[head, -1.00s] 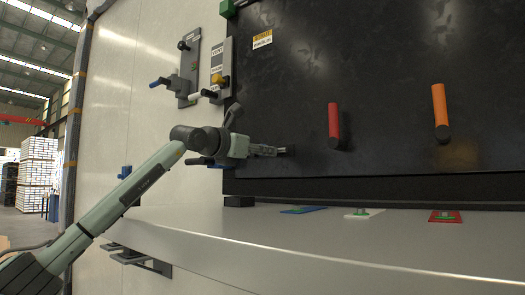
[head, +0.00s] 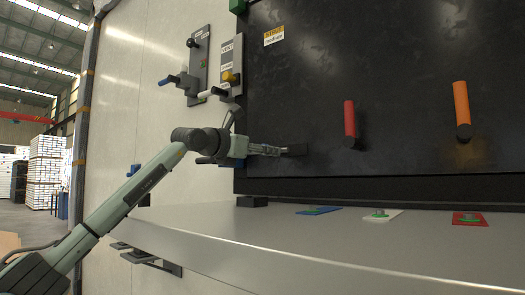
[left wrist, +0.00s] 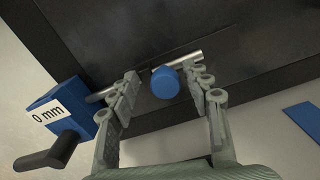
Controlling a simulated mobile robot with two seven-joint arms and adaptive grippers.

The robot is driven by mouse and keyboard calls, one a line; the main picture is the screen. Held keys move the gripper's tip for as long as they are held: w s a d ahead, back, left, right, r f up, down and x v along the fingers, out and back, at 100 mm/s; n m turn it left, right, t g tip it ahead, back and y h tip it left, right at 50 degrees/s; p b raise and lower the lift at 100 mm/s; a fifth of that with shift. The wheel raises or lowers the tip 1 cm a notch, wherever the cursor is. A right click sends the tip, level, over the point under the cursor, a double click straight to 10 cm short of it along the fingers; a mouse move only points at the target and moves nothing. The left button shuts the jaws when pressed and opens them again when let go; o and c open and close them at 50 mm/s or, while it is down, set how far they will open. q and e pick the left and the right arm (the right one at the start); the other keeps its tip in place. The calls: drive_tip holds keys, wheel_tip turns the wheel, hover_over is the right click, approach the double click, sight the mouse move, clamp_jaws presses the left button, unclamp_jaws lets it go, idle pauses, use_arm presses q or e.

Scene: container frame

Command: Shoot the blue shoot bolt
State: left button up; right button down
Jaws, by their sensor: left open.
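The blue shoot bolt shows in the left wrist view as a silver rod with a round blue knob (left wrist: 166,82), along the lower edge of the black panel. At its left end is a blue block (left wrist: 58,108) labelled "0 mm" with a black handle. My left gripper (left wrist: 165,92) is open, with one finger on each side of the knob; I cannot tell if either finger touches it. In the head view my left gripper (head: 292,151) is at the lower left of the black panel (head: 400,60) and hides the knob. My right gripper is not in view.
A red handle (head: 350,122) and an orange handle (head: 462,108) stick out of the panel to the right. A pale ledge (head: 330,245) below carries blue (head: 319,210), white (head: 383,215) and red (head: 469,219) plates. Other latches (head: 200,65) are mounted at upper left.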

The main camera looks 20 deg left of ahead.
use_arm(q)
drive_tip(key=v, duration=1.2)
idle(0.3)
